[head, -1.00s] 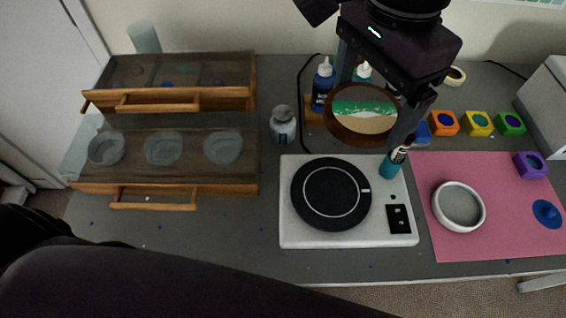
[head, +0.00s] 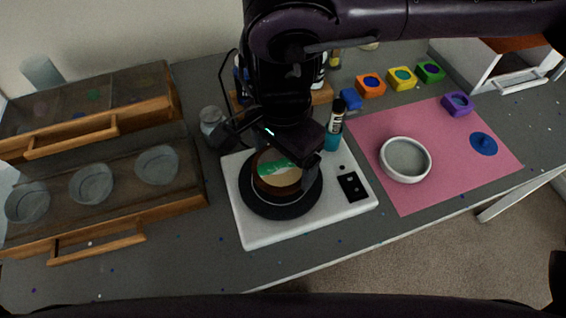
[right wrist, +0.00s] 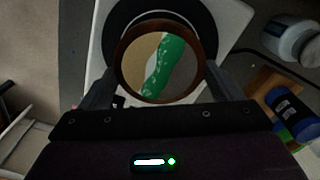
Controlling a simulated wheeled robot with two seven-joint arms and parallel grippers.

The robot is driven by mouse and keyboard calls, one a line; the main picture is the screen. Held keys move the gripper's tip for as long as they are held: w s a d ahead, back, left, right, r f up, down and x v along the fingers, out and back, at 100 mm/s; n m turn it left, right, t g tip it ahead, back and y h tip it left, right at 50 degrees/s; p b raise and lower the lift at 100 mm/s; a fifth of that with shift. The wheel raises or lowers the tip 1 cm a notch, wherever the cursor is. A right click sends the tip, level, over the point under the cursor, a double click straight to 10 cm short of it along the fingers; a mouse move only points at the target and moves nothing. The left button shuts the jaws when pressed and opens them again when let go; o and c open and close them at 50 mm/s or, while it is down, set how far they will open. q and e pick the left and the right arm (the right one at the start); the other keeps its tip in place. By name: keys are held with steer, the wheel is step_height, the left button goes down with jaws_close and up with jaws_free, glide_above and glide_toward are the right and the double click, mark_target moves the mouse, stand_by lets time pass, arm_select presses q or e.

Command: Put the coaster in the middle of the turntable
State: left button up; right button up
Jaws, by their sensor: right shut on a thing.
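The coaster (head: 277,173) is a brown-rimmed disc with a green, white and sand-coloured picture. It is over the black round plate of the turntable (head: 295,207), a white box with a small dark panel. My right gripper (head: 272,160) is shut on the coaster. In the right wrist view the coaster (right wrist: 158,62) sits between the two fingers, with the turntable's black plate (right wrist: 213,16) behind it. I cannot tell whether the coaster touches the plate. The plate's middle is hidden by the coaster. My left gripper is out of view.
A teal bottle (head: 333,128) stands at the turntable's back edge, and a grey-lidded jar (head: 211,120) at its back left. A pink mat (head: 430,184) with a white round mould (head: 405,160) lies to the right. Wooden drawers (head: 175,205) with cups are at left.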

step_height(320, 180, down, 2)
steer(key=shift+f, duration=0.25)
steer(key=shift+f, duration=0.2)
steer(key=o, duration=0.8)
steer(key=shift+o, duration=0.2)
steer(key=shift+r, duration=0.1)
